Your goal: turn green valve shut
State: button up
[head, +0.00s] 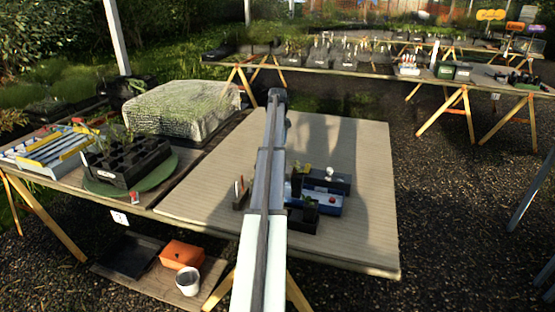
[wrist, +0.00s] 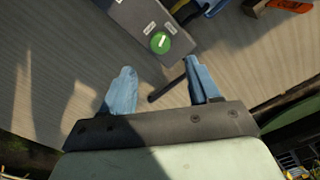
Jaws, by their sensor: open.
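The green valve (wrist: 160,43) shows in the wrist view as a round green disc with a white bar mark across it. It sits on the end of a grey box (wrist: 136,18) that carries small white labels. My gripper (wrist: 159,66) is open, with its two blue fingers spread and nothing held between them. In the picture the valve lies just beyond the fingertips, between their lines, and no contact shows. A thin dark bar lies between the fingers; I cannot tell whether it is a shadow. In the head view my arm hides the gripper, and I cannot make out the green valve.
In the head view a blue tray (head: 325,203) and small dark boxes stand on the corrugated tabletop (head: 365,235). A black pot tray (head: 126,158) and a covered mound (head: 180,105) are to the left. The tabletop's right side is clear.

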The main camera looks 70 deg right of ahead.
notch_tip(320, 180, down, 9)
jog(key=shift+r, duration=0.1)
dwell(0.3)
